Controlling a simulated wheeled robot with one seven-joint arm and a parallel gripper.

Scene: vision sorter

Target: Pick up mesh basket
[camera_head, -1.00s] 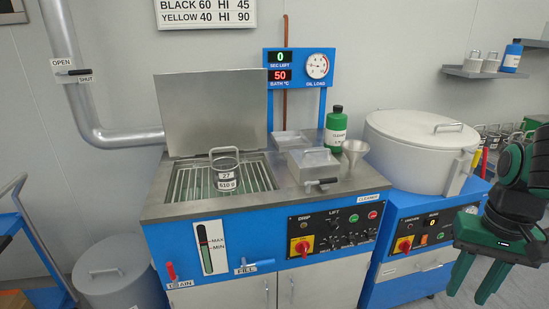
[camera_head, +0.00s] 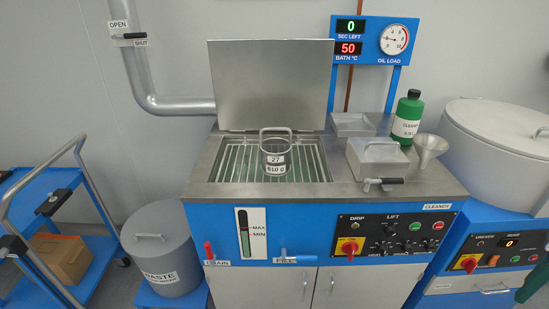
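The mesh basket (camera_head: 276,155) stands upright on the metal rack (camera_head: 233,163) in the open bath of the blue cleaning machine (camera_head: 308,219). It is a small grey cylinder with an arched handle on top and a label reading 27 and 610 g. The bath lid (camera_head: 272,86) stands raised behind it.
A lidded metal box (camera_head: 377,158), a funnel (camera_head: 430,148) and a green bottle (camera_head: 407,117) stand right of the bath. A large round drum (camera_head: 500,145) is at right. A waste bin (camera_head: 162,248) and a blue cart (camera_head: 45,215) are at left.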

